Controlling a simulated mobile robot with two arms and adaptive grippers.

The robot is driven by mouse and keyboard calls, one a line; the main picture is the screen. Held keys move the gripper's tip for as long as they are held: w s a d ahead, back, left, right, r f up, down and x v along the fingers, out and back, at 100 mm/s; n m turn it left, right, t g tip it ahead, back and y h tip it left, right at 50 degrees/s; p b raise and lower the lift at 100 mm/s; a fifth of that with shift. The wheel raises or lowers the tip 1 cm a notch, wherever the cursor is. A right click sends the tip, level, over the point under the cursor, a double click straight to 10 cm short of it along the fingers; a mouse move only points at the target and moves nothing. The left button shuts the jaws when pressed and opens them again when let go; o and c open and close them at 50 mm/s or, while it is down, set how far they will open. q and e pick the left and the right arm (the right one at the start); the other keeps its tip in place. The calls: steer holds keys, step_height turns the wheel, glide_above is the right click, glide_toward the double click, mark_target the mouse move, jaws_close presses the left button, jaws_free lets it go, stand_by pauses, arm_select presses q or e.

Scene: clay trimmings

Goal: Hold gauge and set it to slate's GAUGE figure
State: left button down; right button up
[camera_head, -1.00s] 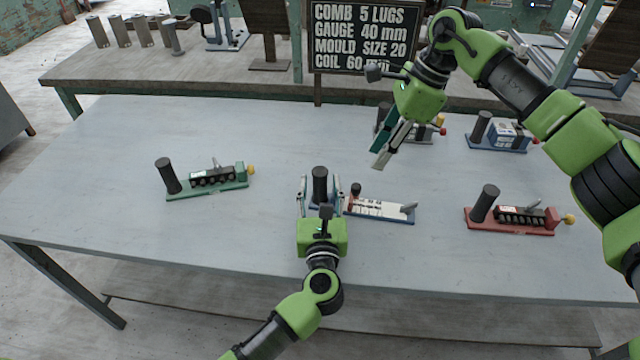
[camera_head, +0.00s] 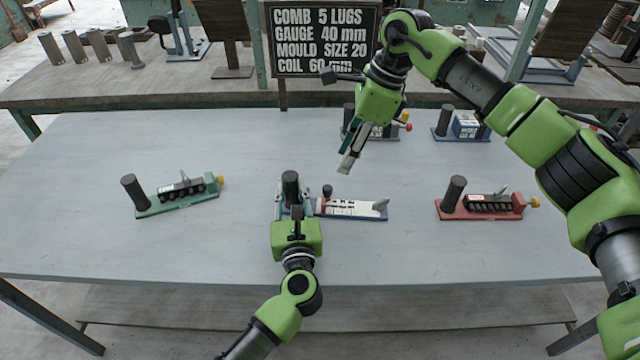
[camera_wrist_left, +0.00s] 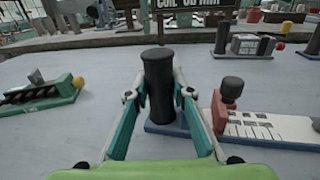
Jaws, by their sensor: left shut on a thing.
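The gauge has a blue base, a white scale plate (camera_head: 345,208) with dark marks, a dark upright post (camera_head: 291,187) at its left, a red slider with a dark knob (camera_head: 327,191) near the scale's left end, and a grey lever at the right end. My left gripper (camera_head: 292,203) is shut on the post, with a finger on each side; the post also shows in the left wrist view (camera_wrist_left: 159,85). The scale's figures are too small to read. My right gripper (camera_head: 347,160) hangs above and behind the gauge, apart from it; its finger gap is unclear. The slate (camera_head: 322,40) reads GAUGE 40 mm.
A green-based device (camera_head: 178,203) lies to the left, a red-based one (camera_head: 480,213) to the right. A blue-based one (camera_head: 461,136) and a partly hidden one (camera_head: 386,136) stand at the back. The table (camera_head: 190,250) is clear in front.

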mark_target(329, 187)
steer(key=s+r+m+t, duration=0.2)
steer(key=s+m+t, duration=0.15)
steer(key=m, duration=0.55)
steer(key=shift+h, duration=0.4)
steer(key=x, duration=1.2)
steer(key=shift+s+a, duration=0.15)
steer(key=shift+a, duration=0.15)
steer(key=shift+r, duration=0.1)
steer(key=shift+d, duration=0.1)
jaws_close()
